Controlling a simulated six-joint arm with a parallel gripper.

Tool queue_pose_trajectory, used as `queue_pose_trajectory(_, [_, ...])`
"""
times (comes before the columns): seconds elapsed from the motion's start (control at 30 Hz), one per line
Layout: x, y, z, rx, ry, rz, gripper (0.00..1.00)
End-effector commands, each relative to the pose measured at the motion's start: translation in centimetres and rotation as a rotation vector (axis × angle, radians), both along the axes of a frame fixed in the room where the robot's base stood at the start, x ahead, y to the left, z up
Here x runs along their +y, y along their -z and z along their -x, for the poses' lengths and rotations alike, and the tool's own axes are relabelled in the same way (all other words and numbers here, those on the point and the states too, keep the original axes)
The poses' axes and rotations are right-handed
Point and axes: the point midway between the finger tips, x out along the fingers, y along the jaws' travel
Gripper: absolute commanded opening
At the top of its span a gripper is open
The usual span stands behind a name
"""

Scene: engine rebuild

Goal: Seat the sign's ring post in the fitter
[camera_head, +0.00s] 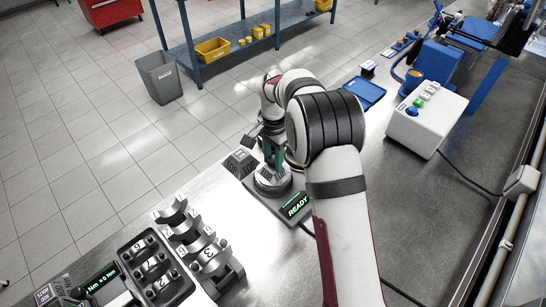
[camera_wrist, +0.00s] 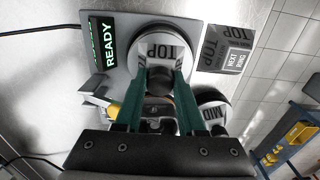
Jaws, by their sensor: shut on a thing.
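My gripper (camera_wrist: 158,74) has green fingers shut on the dark knob of a round ring post (camera_wrist: 166,32) marked TOP. In the head view my gripper (camera_head: 272,158) points down beside the arm, over the post (camera_head: 271,184). The post is over the grey fitter plate (camera_wrist: 122,72), which carries a green READY display (camera_head: 296,205); I cannot tell whether it is fully down. The sign (camera_wrist: 230,58), a small dark block, reads TOP. It also stands left of the gripper in the head view (camera_head: 240,162). A second round post (camera_wrist: 210,112), marked MID, is partly hidden beside the right finger.
A rack of numbered bearing caps (camera_head: 203,250), a dark tray (camera_head: 156,267) and a torque readout (camera_head: 101,280) stand front left. A white button box (camera_head: 426,118) and a blue tray (camera_head: 364,92) lie to the right. My forearm hides part of the bench.

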Motion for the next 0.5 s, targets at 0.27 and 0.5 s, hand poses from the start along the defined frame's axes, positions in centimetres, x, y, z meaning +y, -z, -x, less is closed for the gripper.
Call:
queue_pose_trajectory(0.27, [0.01,-0.03,-0.02,-0.001,0.0,-0.001,0.0])
queue_pose_trajectory(0.5, [0.01,-0.03,-0.02,-0.001,0.0,-0.001,0.62])
